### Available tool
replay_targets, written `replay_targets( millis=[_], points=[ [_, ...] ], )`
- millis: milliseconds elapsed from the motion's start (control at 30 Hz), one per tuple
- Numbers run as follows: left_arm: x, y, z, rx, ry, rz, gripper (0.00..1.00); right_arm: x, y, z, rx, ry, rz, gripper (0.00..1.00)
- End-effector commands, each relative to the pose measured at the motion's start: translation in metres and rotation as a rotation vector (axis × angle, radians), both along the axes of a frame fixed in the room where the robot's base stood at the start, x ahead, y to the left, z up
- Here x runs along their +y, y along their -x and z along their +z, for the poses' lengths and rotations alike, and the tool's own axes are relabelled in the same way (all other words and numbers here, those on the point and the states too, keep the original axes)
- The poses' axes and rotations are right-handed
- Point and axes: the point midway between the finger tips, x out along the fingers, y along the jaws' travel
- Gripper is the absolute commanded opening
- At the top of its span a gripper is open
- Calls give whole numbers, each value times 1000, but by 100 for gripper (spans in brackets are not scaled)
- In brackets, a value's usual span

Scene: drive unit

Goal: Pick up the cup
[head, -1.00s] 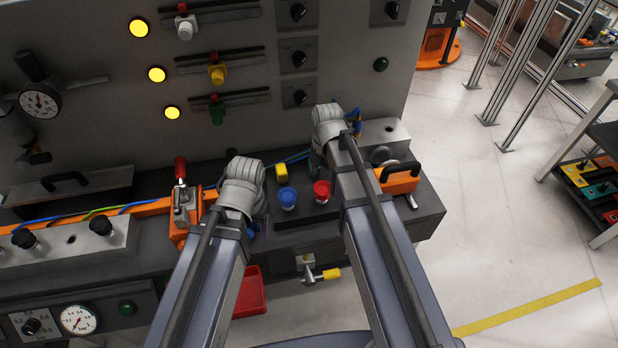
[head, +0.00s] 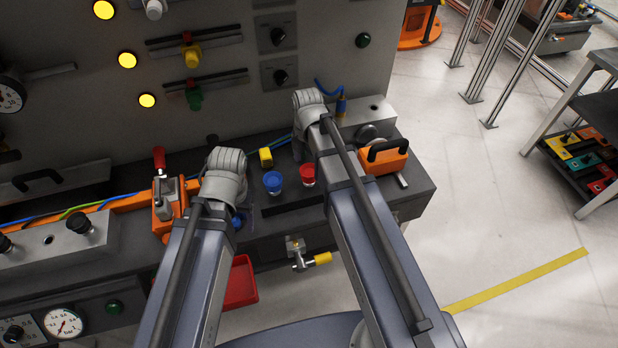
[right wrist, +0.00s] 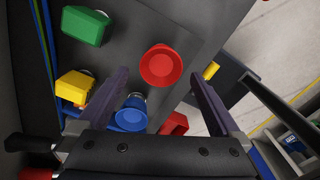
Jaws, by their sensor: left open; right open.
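Two small round cup-like pieces with clear lower parts stand on the dark bench top: a blue one (head: 273,183) and a red one (head: 307,175). Which one is the cup I cannot tell. In the right wrist view the red one (right wrist: 161,66) lies ahead between my open fingers (right wrist: 158,78), not gripped, and the blue one (right wrist: 131,116) is near the left finger. In the head view my right wrist hides its fingers, just right of the red piece. My left gripper (head: 228,190) is open, left of the blue piece, its fingers mostly hidden by its wrist.
A yellow block (head: 266,157) and a green block (right wrist: 85,26) sit close by. An orange handled block (head: 384,158) is right of my right arm. A red clamp lever (head: 159,160) stands left of my left arm. A red bin (head: 241,283) is below the bench edge.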

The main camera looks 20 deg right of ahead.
Motion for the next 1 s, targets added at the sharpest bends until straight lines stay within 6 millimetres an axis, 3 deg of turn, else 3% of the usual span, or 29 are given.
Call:
replay_targets(
  millis=[300, 633, 1000],
  points=[
    [0, 0, -43, 0, 0, 0, 70, -5, -1, -43, 0, 0, 0, 100],
    [0, 0, -45, 0, 0, 0, 70, -5, -1, -45, 0, 0, 0, 100],
    [0, 0, -45, 0, 0, 0, 70, -5, -1, -45, 0, 0, 0, 60]
  ],
)
